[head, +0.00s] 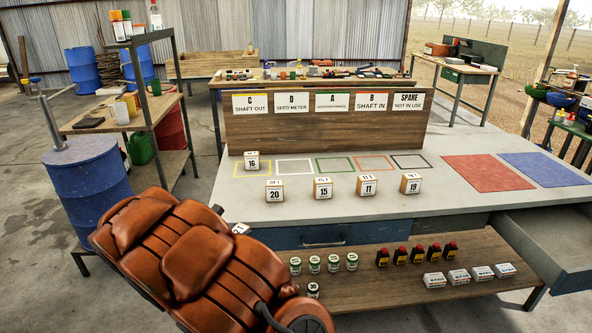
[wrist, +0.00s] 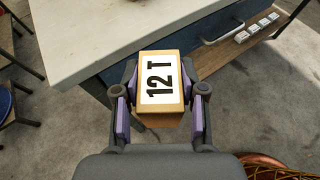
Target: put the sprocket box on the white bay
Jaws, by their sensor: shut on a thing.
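My gripper (wrist: 158,105) is shut on a small tan cardboard box (wrist: 174,120) with a white label reading "12 T". It holds the box near the bench edge in the wrist view. In the head view my gripper does not show; a brown seat covers that area. The white-outlined bay (head: 294,174) is on the grey bench (head: 225,207) and is empty. Left of it, a box marked 16 (head: 252,161) stands at the yellow-outlined bay (head: 267,174). A sliver of a white label (head: 240,228) shows beside the seat; I cannot tell whose it is.
Boxes 20 (head: 275,194), 15 (head: 323,192), 11 (head: 368,188) and 19 (head: 410,186) stand in front of the bays. The brown padded seat (head: 200,257) blocks the near left. A sign board (head: 325,135) stands behind. An open drawer (head: 560,255) sticks out at right.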

